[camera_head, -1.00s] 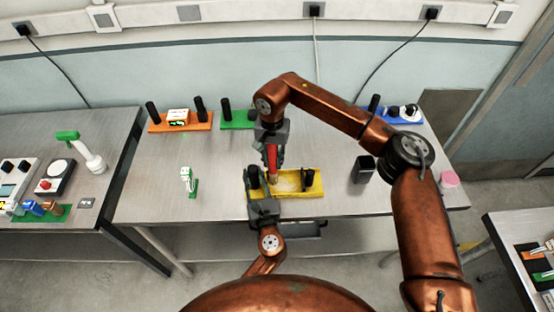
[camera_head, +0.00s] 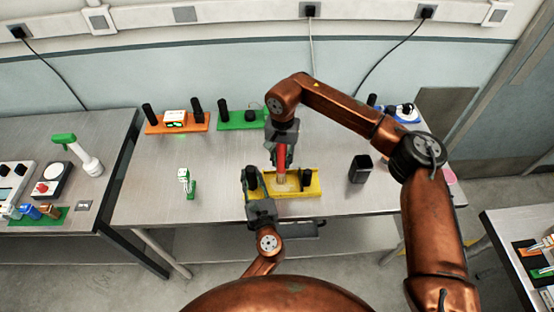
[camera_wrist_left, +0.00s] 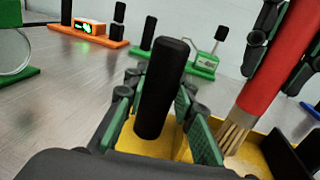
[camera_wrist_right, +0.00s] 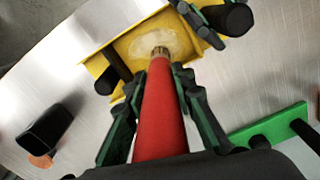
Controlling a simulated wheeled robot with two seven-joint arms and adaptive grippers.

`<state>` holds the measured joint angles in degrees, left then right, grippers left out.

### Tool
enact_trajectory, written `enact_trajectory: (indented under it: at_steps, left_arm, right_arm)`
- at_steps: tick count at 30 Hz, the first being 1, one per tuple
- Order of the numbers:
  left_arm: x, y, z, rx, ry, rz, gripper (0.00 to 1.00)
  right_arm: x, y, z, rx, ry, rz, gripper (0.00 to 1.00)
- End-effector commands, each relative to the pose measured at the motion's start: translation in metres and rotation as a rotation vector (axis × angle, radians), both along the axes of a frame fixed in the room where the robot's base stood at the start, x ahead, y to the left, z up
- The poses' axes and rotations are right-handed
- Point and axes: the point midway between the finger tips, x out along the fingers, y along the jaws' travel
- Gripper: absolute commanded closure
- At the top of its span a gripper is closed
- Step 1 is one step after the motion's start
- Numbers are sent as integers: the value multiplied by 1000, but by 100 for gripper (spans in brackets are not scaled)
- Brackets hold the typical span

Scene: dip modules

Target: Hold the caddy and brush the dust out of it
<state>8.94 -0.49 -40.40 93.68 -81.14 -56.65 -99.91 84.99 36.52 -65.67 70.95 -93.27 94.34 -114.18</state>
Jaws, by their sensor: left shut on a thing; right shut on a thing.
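The yellow caddy (camera_head: 314,186) sits on the middle table near its front edge, with black posts at its ends. My left gripper (camera_head: 254,188) is shut on the caddy's left black post (camera_wrist_left: 158,90). My right gripper (camera_head: 280,148) is shut on the red handle of the brush (camera_wrist_right: 160,115) above the caddy. The brush also shows in the left wrist view (camera_wrist_left: 275,65), its pale bristles down at the caddy floor. A pale dust patch (camera_wrist_right: 150,45) lies on the caddy floor around the bristle tip. The bristles' exact contact is hard to tell.
An orange caddy (camera_head: 155,128), a green caddy (camera_head: 236,125) and a blue caddy (camera_head: 408,120) stand along the back. A black cup (camera_head: 360,169) stands to the right. A green-and-white object (camera_head: 187,184) stands to the left. The table between is clear.

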Motion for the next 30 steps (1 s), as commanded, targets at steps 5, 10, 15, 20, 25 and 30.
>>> enact_trajectory:
  at_steps: [5, 10, 15, 20, 25, 30]
  left_arm:
    - [0, 0, 0, 0, -1, 0, 100]
    - [0, 0, 0, 0, -1, 1, 100]
    - [0, 0, 1, 0, -1, 1, 100]
    - [0, 0, 1, 0, -2, 1, 100]
    - [0, 1, 1, 0, -2, 1, 100]
    - [0, 0, 1, 0, -1, 1, 100]
  right_arm:
    - [-1, -5, -3, -4, 3, 0, 100]
    - [-1, -15, -3, -5, 3, -3, 100]
    - [-1, -24, -2, -6, 5, -2, 100]
    - [-1, -27, -2, -5, 4, -1, 100]
    - [-1, -35, 0, -5, 3, -2, 100]
    - [-1, -42, 1, -4, 2, -1, 100]
